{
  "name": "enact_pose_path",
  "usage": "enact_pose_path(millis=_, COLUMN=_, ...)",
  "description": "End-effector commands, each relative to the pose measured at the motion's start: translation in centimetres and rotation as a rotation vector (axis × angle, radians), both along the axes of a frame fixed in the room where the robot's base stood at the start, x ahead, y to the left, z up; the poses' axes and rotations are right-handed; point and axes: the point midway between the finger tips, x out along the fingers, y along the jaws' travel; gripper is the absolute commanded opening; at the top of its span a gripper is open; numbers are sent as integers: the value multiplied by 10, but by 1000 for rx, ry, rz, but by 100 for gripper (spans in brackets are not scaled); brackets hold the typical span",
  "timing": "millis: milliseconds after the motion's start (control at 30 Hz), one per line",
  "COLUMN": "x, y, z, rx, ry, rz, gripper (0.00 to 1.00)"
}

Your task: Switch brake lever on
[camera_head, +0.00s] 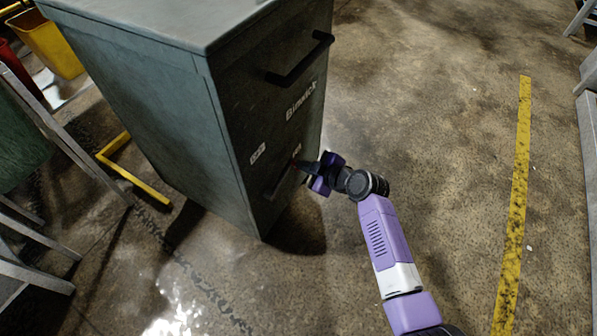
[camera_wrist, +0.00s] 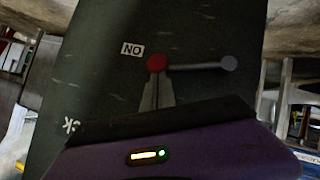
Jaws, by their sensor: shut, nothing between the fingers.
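A dark green metal cabinet (camera_head: 268,105) fills the upper middle of the head view. On its front is a thin dark lever (camera_head: 277,182) low down. In the wrist view the lever (camera_wrist: 195,67) runs sideways between a red knob (camera_wrist: 157,62) and a grey round end (camera_wrist: 229,63). The red knob is beside the "ON" label (camera_wrist: 133,49), which shows upside down in the wrist view. My gripper (camera_head: 305,166) is shut and empty at the cabinet front. Its fingertips (camera_wrist: 157,84) are right at the red knob; I cannot tell whether they touch it.
A dark bar handle (camera_head: 300,60) sticks out from the upper cabinet front. Another label (camera_head: 258,153) is left of the "ON" label. A yellow floor bracket (camera_head: 130,172) and grey metal legs stand at the left. The floor right of my arm is clear to a yellow stripe (camera_head: 518,180).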

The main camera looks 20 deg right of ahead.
Motion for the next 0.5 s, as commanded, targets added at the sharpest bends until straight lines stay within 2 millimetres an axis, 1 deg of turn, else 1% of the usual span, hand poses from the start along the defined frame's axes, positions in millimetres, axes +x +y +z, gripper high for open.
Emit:
enact_pose_path(millis=33, x=3, y=-4, z=-7, rx=30, ry=19, rz=-3, gripper=0)
enact_pose_path(millis=267, x=9, y=-11, z=-23, rx=154, ry=109, rz=-2, gripper=0)
enact_pose_path(millis=333, x=8, y=-11, z=-28, rx=157, ry=114, rz=0, gripper=0)
enact_pose_path(millis=500, x=10, y=-13, z=-33, rx=155, ry=112, rz=-1, gripper=0)
